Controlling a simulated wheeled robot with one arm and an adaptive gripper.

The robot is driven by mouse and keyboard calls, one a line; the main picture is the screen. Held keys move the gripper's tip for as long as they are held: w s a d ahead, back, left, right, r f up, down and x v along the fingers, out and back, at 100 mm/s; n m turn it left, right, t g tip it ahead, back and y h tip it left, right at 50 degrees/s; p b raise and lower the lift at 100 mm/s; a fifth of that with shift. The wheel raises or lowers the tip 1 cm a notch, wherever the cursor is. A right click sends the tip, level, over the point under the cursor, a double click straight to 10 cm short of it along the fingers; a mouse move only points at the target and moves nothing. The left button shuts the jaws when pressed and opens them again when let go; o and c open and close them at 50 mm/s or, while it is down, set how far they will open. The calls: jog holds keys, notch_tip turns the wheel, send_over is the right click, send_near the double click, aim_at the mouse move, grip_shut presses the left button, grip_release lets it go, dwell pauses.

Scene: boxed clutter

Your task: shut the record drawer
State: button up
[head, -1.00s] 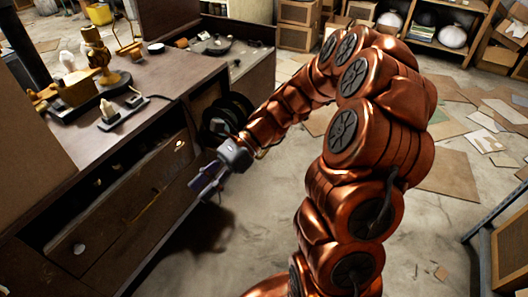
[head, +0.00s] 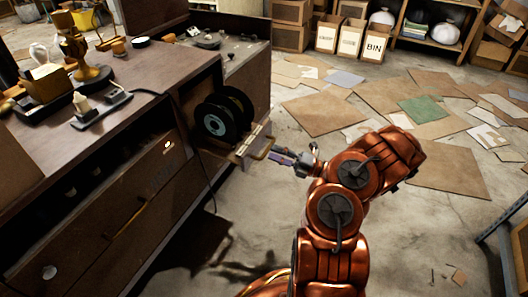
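The record drawer (head: 240,156) stands pulled out from the right part of the wooden cabinet. Black discs (head: 224,117) stand upright in it, one with a pale blue centre. Its front has a brass handle (head: 263,148). My gripper (head: 272,156) is just outside the drawer front, pointing left, with its fingertips close to the handle. I cannot tell whether they touch it. The fingers are small and seen edge-on, so their opening is unclear.
The wide drawer front (head: 120,215) on the left has a dark gap above it with objects inside. A lamp (head: 80,50) and power strip (head: 100,108) are on the cabinet top. A cable hangs beside the record drawer. Cardboard sheets (head: 325,112) litter the floor.

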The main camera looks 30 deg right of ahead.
aim_at(268, 148)
jog(key=d+f+m+t+h, duration=0.1)
jog(key=d+f+m+h, duration=0.1)
jog(key=d+f+m, duration=0.15)
jog(key=shift+n, duration=0.25)
jog(key=b+x, duration=0.3)
jog(key=x, duration=0.4)
jog(key=shift+d+f+b, duration=0.1)
jog(key=shift+f+b, duration=0.05)
jog(key=shift+b, duration=0.15)
grip_shut()
